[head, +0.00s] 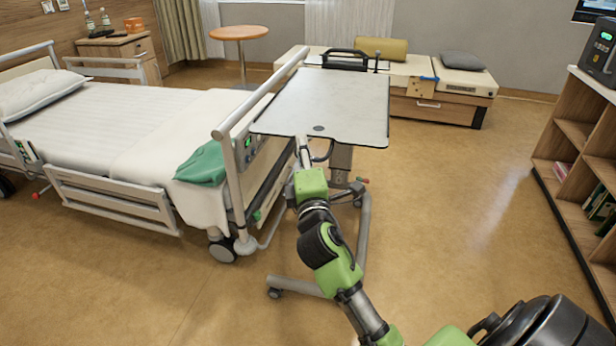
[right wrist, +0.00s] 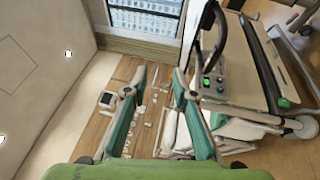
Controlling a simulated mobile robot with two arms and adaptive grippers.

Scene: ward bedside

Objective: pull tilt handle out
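The overbed table's pale grey top (head: 330,100) stands beside the foot of the bed. My right arm reaches up to its near edge, with my right gripper (head: 304,152) just below that edge and partly hidden. A dark curved piece (head: 323,154) shows beside it under the top; I cannot tell whether it is the tilt handle. A lever with an orange-red tip (head: 362,180) is lower on the table's column. In the right wrist view my right gripper (right wrist: 159,78) has its two green-padded fingers apart, with nothing seen gripped between them. My left gripper is not in view.
The bed (head: 110,120) with a green cloth (head: 203,165) is close on the left. A bookshelf (head: 590,140) stands at the right, and a low bench (head: 440,85) at the back. The floor between table and shelf is clear.

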